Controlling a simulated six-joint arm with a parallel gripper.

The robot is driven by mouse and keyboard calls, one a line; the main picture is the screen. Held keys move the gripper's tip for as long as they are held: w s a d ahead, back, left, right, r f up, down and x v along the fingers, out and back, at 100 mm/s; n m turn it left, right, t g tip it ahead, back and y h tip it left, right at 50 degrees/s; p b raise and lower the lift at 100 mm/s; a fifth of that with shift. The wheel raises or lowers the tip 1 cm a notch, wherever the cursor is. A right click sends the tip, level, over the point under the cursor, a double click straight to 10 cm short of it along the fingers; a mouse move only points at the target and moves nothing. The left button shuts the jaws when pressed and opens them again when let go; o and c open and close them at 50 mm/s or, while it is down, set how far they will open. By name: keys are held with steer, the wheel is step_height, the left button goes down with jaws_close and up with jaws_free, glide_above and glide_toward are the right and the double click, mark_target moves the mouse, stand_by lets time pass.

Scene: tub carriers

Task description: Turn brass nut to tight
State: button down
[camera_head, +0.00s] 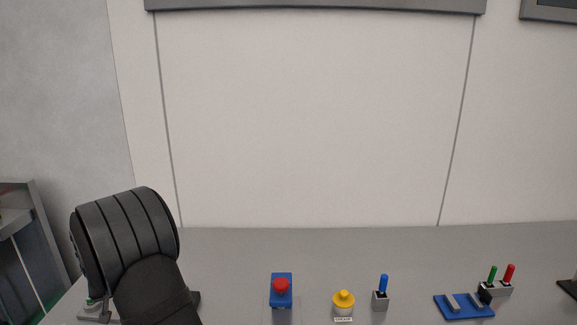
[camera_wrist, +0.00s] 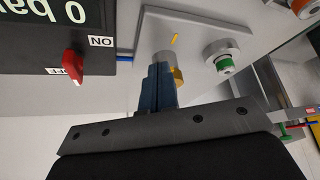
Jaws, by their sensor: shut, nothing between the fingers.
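In the wrist view my gripper (camera_wrist: 160,70) shows as two dark blue fingers, closed together with no gap. A brass-coloured part (camera_wrist: 179,76), likely the brass nut, shows just right of the fingertips. The fingers hide much of it, and I cannot tell whether they touch it. A grey cylindrical fitting (camera_wrist: 165,57) sits just beyond the tips, on a pale plate (camera_wrist: 200,22) with a small yellow mark (camera_wrist: 175,38). In the head view, the nut and my gripper do not show; my dark arm fills the lower left.
In the wrist view, a black display box (camera_wrist: 50,25) with a red switch (camera_wrist: 74,66) stands left, and a green-centred round fitting (camera_wrist: 223,58) right. In the head view, a red button (camera_head: 281,286), yellow knob (camera_head: 344,299) and blue lever (camera_head: 383,283) stand along the bench.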

steer(key=shift+w+a, duration=0.2)
steer(key=shift+w, duration=0.1)
stand_by(0.4)
steer(key=shift+s+a, duration=0.1)
steer(key=shift+a, duration=0.1)
stand_by(0.5)
steer(key=shift+s, duration=0.1)
